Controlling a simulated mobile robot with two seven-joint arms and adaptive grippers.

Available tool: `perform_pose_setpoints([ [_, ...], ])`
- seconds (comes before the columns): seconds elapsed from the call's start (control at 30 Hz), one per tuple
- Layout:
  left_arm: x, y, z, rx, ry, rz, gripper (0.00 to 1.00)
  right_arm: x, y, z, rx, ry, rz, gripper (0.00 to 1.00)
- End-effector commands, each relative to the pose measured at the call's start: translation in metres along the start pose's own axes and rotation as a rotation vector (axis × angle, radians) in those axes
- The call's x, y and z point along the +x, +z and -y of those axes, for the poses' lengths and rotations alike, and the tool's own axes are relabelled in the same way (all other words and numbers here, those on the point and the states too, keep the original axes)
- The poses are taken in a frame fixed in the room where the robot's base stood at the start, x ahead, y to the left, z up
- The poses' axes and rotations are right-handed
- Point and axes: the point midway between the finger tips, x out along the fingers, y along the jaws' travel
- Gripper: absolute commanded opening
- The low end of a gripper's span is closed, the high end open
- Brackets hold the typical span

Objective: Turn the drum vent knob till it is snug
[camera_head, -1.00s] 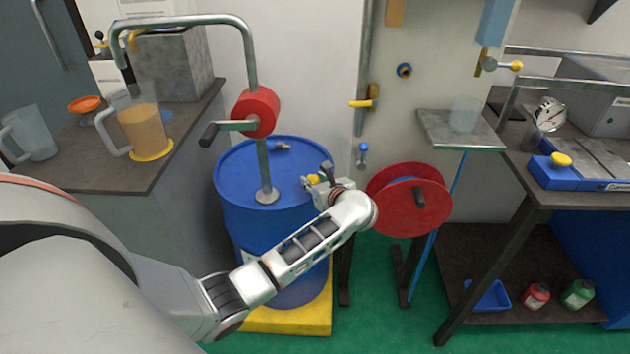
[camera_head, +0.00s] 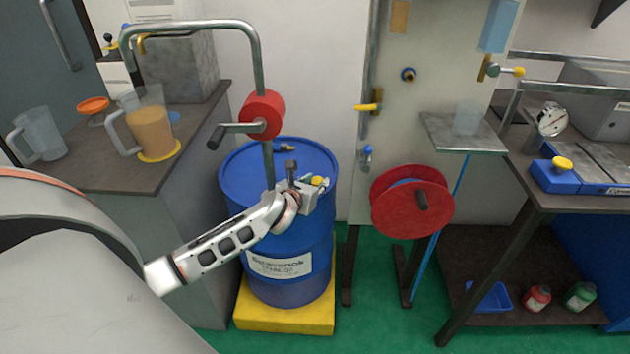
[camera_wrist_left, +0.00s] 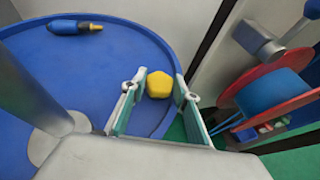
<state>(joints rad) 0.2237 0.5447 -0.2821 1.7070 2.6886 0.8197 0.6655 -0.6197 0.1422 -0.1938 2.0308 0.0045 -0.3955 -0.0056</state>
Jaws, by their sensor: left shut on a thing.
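The blue drum (camera_head: 235,215) stands upright with a metal crank pump (camera_head: 262,120) rising from its lid. The yellow vent knob (camera_head: 318,181) is near the right side of the lid; the left wrist view shows it (camera_wrist_left: 159,84) between my two fingers. My left gripper (camera_head: 312,187) is shut on the knob, reaching over the lid from the left. The knob's underside and seat are hidden, so I cannot see how tightly it sits. My right gripper is in neither view.
The pump's post stands close to the left of my gripper. A red reel (camera_head: 400,215) stands right of the drum. A bench with jugs (camera_head: 150,125) is at left.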

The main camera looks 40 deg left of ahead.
Motion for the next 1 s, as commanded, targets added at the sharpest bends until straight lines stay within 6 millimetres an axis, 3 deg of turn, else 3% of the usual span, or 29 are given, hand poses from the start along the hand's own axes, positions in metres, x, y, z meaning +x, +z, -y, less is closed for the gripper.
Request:
perform_pose_setpoints([
  [0.13,-0.002,0.007,-0.006,0.05,-0.094,0.003,0.08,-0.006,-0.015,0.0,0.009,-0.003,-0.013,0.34],
  [0.6,0.001,0.003,-0.007,0.133,-0.317,-0.001,0.08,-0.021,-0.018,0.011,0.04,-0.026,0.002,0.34],
  [1.0,0.002,0.0,-0.006,0.151,-0.367,-0.002,0.08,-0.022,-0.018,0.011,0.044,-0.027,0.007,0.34],
])
